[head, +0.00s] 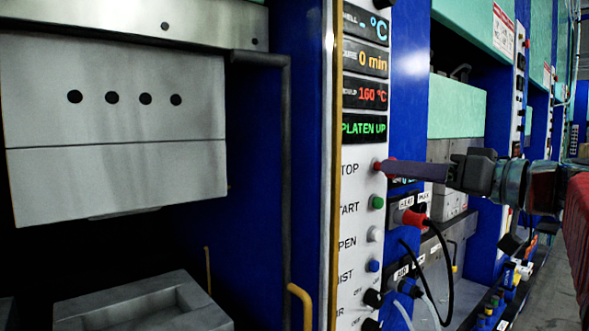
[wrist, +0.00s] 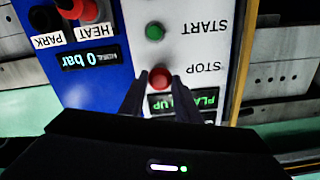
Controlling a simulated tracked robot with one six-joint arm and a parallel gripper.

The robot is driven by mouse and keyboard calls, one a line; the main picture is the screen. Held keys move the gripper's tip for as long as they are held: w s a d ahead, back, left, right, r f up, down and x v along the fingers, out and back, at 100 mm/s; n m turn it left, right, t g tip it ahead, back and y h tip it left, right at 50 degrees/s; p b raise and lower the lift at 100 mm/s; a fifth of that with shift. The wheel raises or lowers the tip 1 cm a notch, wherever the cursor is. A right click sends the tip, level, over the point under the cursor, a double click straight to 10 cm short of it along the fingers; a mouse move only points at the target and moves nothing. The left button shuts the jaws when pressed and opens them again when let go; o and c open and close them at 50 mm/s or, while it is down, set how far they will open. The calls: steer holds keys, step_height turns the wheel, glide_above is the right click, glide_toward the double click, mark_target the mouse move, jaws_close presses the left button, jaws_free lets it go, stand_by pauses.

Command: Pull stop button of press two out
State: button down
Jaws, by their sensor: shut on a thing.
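The red stop button (wrist: 160,77) sits on the white control panel beside the label STOP, which appears upside down in the wrist view. My gripper (wrist: 158,92) has its two dark fingertips around the button, one on each side, shut on it. In the head view my gripper (head: 384,167) reaches in from the right, and its fingertips meet the red stop button (head: 376,166). The fingers hide part of the button there. How far the button stands out from the panel I cannot tell.
The green start button (head: 377,202) is just below, with white (head: 375,235) and blue (head: 373,266) buttons under it. A red plug (head: 412,219) with a black cable is close below my gripper. Lit displays (head: 364,128) are above. A yellow handle (head: 300,300) stands lower left.

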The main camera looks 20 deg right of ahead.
steer(key=shift+d, duration=0.1)
steer(key=c, duration=1.8)
jaws_free()
steer(key=shift+o, duration=0.8)
steer(key=shift+s, duration=0.15)
steer(key=o, duration=0.3)
steer(key=shift+o, duration=0.2)
steer(key=v, duration=1.3)
steer(key=shift+s+d, duration=0.15)
steer(key=shift+s, duration=0.15)
steer(key=shift+f, duration=0.1)
